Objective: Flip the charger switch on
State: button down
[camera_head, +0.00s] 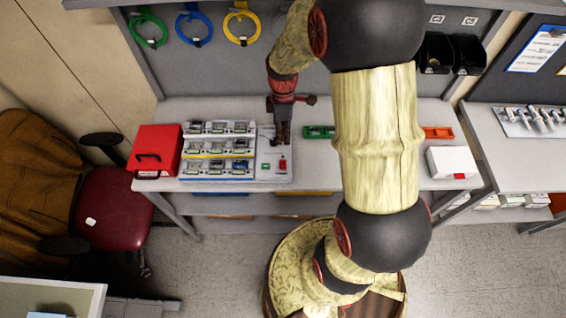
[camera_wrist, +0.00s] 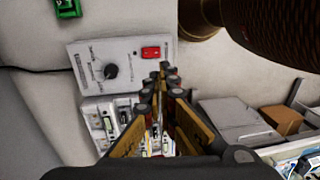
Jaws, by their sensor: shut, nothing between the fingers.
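The charger (camera_head: 218,150) stands on the bench, with rows of small devices in its slots. Its light grey control panel (camera_wrist: 90,54) fills the upper left of the wrist view. The panel carries a black knob (camera_wrist: 111,71) and a red rocker switch (camera_wrist: 151,53), which also shows in the head view (camera_head: 283,165). I cannot tell the switch's position. My gripper (camera_wrist: 163,68) is shut and empty. Its fingertips appear just below the red switch in the wrist picture; contact is unclear. In the head view my gripper (camera_head: 283,138) hangs over the bench behind the switch.
A red case (camera_head: 155,150) stands left of the charger. A green tray (camera_head: 319,131) lies to the right, and a white box (camera_head: 452,162) is farther right. Coloured cables (camera_head: 194,29) hang on the back panel. A maroon chair (camera_head: 103,213) stands at the left.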

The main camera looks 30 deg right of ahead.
aim_at(283, 169)
jog(key=shift+f, duration=0.1)
jog(key=f, duration=0.4)
jog(key=s+f, duration=0.1)
jog(key=f, duration=0.4)
jog(key=a+f, duration=0.1)
jog(key=f, duration=0.3)
jog(key=shift+s+f, duration=0.2)
jog(key=shift+f, duration=0.15)
jog(key=shift+f, duration=0.1)
jog(key=shift+s+a+f+b, duration=0.1)
jog(key=shift+s+f+b, duration=0.05)
jog(key=shift+f+b, duration=0.3)
jog(key=shift+r, duration=0.1)
jog(key=shift+w+d+r, duration=0.35)
jog(key=shift+w+d, duration=0.1)
jog(key=shift+w, duration=0.15)
